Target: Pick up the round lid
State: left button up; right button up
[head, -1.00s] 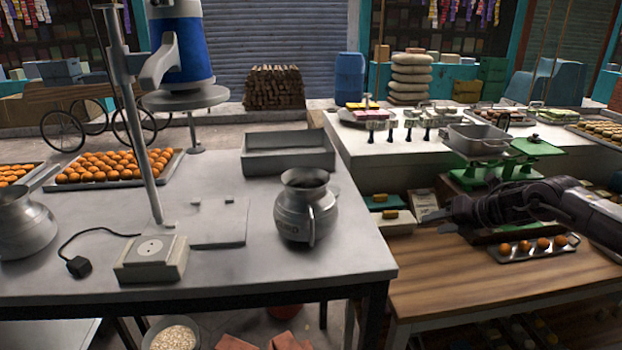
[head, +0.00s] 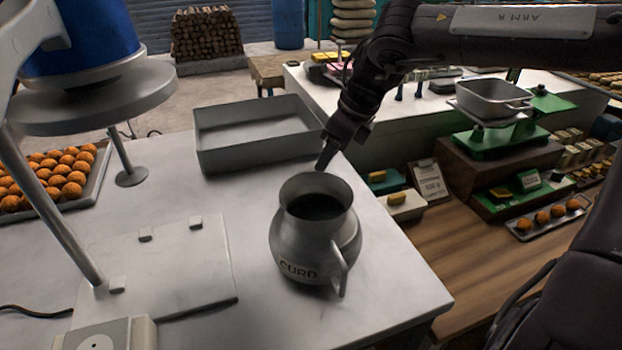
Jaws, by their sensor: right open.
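A grey round disc (head: 95,98), which may be the round lid, is held up under the blue cylinder of the machine at the upper left. I see no loose lid on the table. My right gripper (head: 327,150) reaches in from the upper right and points down, just behind and above the rim of the metal pot (head: 312,245) labelled CURD. It is open and holds nothing visible. The pot stands upright and uncovered with a dark inside. My left gripper is not in view.
A grey rectangular tray (head: 255,135) lies behind the pot. The machine's flat base plate (head: 165,265) and slanting post (head: 50,190) are on the left. A tray of orange balls (head: 62,180) is at far left. A green scale (head: 490,140) stands at right.

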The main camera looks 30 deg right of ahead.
jog(key=shift+w+a+f+p, duration=0.2)
jog(key=shift+f+p, duration=0.25)
jog(key=shift+f, duration=0.15)
jog(key=p+x, duration=0.1)
jog(key=x, duration=0.2)
jog(key=shift+w, duration=0.25)
jog(key=shift+w+a+f, duration=0.1)
jog(key=shift+w+f, duration=0.1)
jog(key=shift+f, duration=0.3)
jog(key=shift+s, duration=0.1)
jog(key=shift+c, duration=0.7)
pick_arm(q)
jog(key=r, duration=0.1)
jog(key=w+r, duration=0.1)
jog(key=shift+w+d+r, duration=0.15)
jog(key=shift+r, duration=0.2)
pick_arm(e)
grip_shut()
